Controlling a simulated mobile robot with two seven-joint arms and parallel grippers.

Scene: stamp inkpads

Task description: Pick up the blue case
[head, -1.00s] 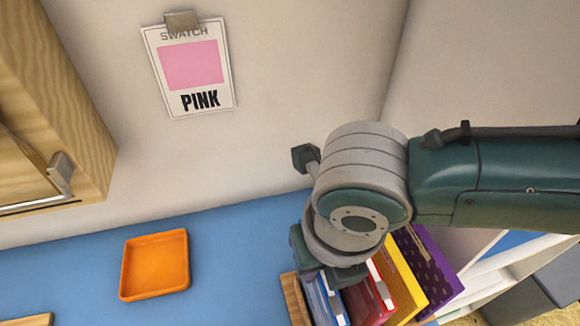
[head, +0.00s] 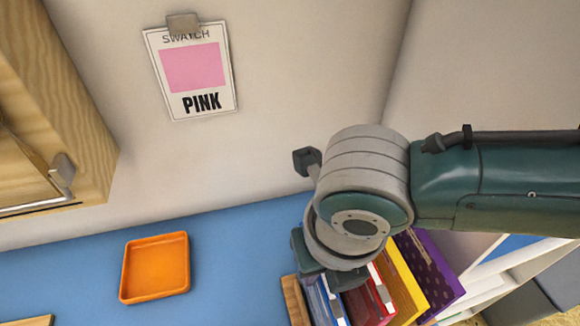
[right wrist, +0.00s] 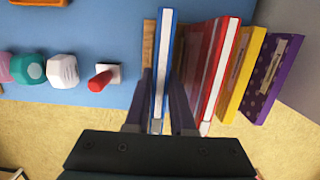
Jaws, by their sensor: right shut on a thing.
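The blue case (right wrist: 163,62) stands upright in a row of cases at the left end, beside a wooden end piece (right wrist: 148,45). It shows partly in the head view (head: 320,302), below my right arm. My right gripper (right wrist: 162,110) is shut on the blue case, with one finger on each side of it. In the head view the fingers are hidden behind my right wrist. My left gripper is not in view.
Red (right wrist: 215,65), yellow (right wrist: 243,72) and purple (right wrist: 272,75) cases stand right of the blue case. A red-handled stamp (right wrist: 104,77) and several stamps lie left. An orange tray (head: 155,267) sits on the blue surface. A pink swatch card (head: 193,68) hangs on the wall.

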